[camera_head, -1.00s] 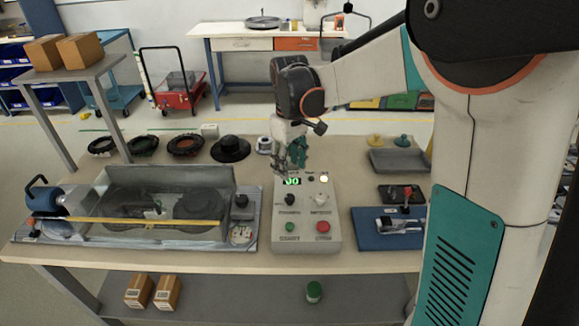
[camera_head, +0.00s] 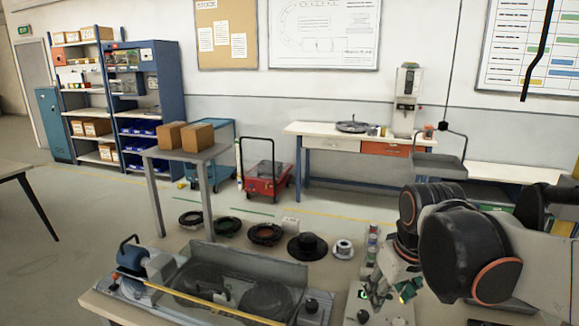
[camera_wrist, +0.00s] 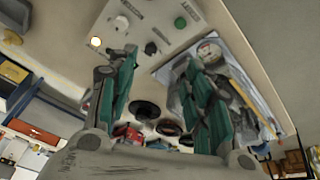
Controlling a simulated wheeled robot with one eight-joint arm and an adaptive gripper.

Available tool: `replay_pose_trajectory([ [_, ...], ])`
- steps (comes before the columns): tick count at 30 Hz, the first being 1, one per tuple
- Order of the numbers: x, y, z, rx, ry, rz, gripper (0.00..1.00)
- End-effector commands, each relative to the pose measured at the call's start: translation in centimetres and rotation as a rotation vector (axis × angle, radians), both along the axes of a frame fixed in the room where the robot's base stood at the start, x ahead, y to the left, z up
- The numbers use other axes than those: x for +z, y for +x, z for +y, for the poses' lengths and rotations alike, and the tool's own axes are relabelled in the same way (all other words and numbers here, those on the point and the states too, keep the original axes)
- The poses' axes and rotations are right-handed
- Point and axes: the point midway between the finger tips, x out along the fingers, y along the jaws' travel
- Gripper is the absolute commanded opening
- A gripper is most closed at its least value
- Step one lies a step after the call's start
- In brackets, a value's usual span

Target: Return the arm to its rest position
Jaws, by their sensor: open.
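My gripper (camera_head: 388,286) is at the lower right of the head view, in front of my dark arm joints and above the control box (camera_head: 362,312). In the wrist view my gripper (camera_wrist: 165,100) shows two teal fingers spread apart with nothing between them. The control box (camera_wrist: 135,25) shows there with its knobs and a green button, beyond the fingers. Most of the control box is cut off or hidden behind my gripper in the head view.
A fixture with a clear cover (camera_head: 235,283) and yellow bar fills the bench front. Behind it lie several dark rings (camera_head: 265,234), a black flanged hub (camera_head: 307,246) and a small metal part (camera_head: 343,248). A raised shelf (camera_head: 190,153) with two cartons stands at the left.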

Motion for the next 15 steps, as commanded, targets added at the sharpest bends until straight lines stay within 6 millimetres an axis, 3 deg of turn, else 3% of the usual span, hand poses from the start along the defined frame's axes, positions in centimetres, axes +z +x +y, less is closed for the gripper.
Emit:
replay_pose_trajectory([
  [6,0.3,-5.0,0.0,-0.087,0.034,-0.120,0.46],
  [15,-0.9,-9.8,0.0,-0.187,0.089,-0.264,0.46],
])
